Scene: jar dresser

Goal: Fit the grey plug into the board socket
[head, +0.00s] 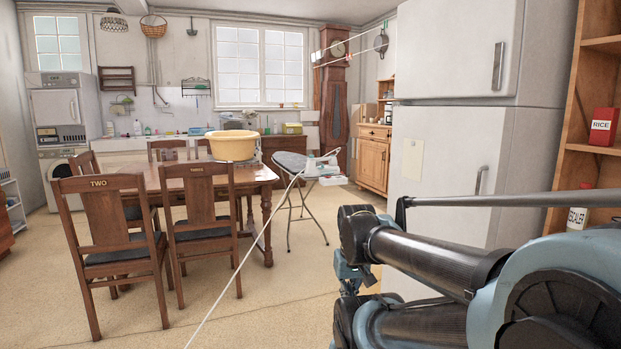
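I cannot make out a grey plug in the head view. An ironing board (290,163) stands behind the table, with a white iron (311,168) at its right end. A white cord (243,262) runs from near the iron down to the bottom edge; its lower end is out of frame. I cannot make out a socket on the board at this size. My arm is folded at the lower right, and no gripper fingers can be made out.
A wooden table (262,175) with chairs (205,222) fills the left middle, bearing a yellow basin (232,146). A tall white fridge (443,150) and wooden shelves (603,75) stand at right. The carpet (265,310) in front is mostly clear.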

